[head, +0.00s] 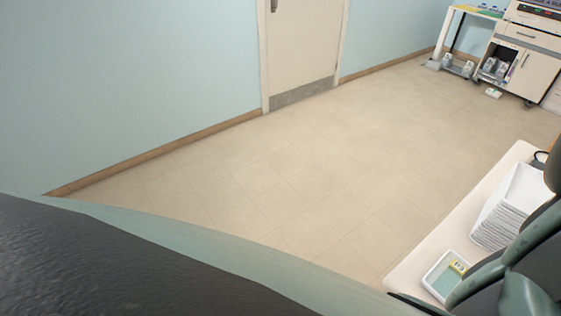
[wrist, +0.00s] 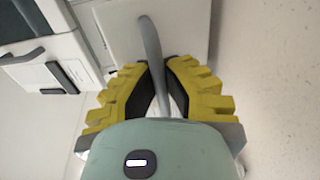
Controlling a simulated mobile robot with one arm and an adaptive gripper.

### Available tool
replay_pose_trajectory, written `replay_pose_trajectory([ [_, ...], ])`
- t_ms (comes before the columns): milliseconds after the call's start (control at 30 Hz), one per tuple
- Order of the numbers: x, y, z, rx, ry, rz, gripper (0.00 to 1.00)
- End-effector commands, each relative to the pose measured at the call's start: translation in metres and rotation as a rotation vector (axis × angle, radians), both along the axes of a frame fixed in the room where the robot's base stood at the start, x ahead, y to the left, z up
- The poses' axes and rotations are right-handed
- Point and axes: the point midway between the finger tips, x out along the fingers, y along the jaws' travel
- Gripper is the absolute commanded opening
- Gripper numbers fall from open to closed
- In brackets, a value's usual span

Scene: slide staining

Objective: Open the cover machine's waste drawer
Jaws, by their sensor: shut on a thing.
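In the wrist view my gripper (wrist: 160,74), with yellow ribbed fingers and dark inner pads, is shut on a grey curved bar handle (wrist: 151,40). The handle's lower end lies between the fingers and is partly hidden by them. Behind it is a pale flat panel (wrist: 190,32), which looks like the front of the waste drawer. I cannot tell from this angle whether the panel stands out from the machine's body. The head view does not show my gripper or this panel.
In the wrist view, a white unit with dark handles (wrist: 62,76) is at left, and pale floor (wrist: 285,90) is at right. In the head view, a table (head: 410,270) bears stacked white trays (head: 505,210) and a small tray. Open floor (head: 290,180) reaches a door (head: 302,45).

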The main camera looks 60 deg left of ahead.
Motion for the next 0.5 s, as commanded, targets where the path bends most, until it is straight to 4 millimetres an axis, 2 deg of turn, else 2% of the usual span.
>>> replay_pose_trajectory([
  [200, -0.0135, -0.0011, -0.0004, 0.001, 0.000, -0.003, 0.00],
  [500, -0.0144, -0.0015, 0.0002, 0.001, -0.001, -0.003, 0.00],
])
